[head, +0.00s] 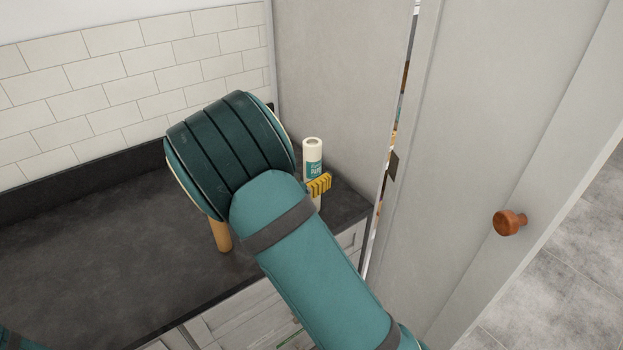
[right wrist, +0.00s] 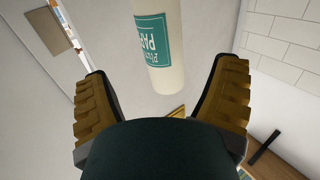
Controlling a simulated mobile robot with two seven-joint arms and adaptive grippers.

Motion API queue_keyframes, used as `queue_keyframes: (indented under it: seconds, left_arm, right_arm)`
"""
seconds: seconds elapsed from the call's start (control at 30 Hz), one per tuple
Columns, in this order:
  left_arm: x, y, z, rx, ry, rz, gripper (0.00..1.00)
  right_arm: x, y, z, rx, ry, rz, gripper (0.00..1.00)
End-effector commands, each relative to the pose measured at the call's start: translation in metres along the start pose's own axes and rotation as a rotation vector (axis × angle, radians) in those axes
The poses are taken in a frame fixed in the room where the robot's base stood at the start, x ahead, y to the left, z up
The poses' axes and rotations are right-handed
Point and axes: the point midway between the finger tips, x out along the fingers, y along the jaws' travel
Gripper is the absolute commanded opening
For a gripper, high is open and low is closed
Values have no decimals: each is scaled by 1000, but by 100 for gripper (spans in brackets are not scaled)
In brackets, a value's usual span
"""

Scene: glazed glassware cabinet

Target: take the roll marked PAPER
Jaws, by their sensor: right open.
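The roll marked PAPER (head: 313,150) is a white cylinder with a teal label, upright on the dark counter near its right end. In the right wrist view the roll (right wrist: 160,45) shows upside down, its label partly readable, between and beyond the two fingers. My right gripper (right wrist: 166,68) is open, with a gap between each yellow ribbed finger and the roll in that picture. My left gripper is not in view.
A tan cylindrical thing (head: 221,236) stands on the counter (head: 90,245), partly hidden by my arm. A grey panel (head: 335,80) rises close behind and right of the roll. A door with a round wooden knob (head: 508,222) is at right. The counter's left is clear.

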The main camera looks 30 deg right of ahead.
Motion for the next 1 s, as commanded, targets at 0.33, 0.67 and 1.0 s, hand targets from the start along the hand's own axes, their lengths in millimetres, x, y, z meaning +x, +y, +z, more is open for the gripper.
queue_keyframes:
  seconds: [0.33,0.67,1.0]
  left_arm:
    - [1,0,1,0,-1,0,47]
    - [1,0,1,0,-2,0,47]
    - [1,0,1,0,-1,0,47]
  right_arm:
    - [32,-2,4,-1,1,1,86]
    - [62,-4,5,0,0,-1,86]
    - [61,-4,5,-1,-1,-1,33]
